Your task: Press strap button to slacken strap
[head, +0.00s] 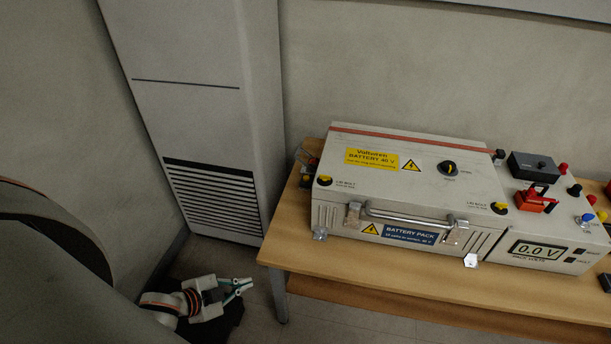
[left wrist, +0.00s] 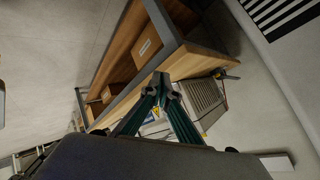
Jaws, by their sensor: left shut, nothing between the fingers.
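A red strap (head: 418,142) runs along the back of the lid of the grey battery box (head: 335,213), which stands on the wooden table. A small dark piece (head: 499,155) sits near the strap's right end; I cannot tell whether it is the strap button. My left gripper (head: 241,285) is low beside the table's left end, well apart from the box and strap. It is shut and empty, with green fingertips also seen in the left wrist view (left wrist: 161,88). The box (left wrist: 203,101) shows partly behind the fingers there. My right gripper is not in view.
The wooden table (head: 300,262) has its left edge and leg close to my left gripper. A grey cabinet with vents (head: 212,190) stands behind. A cardboard box (left wrist: 147,46) is on the lower shelf.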

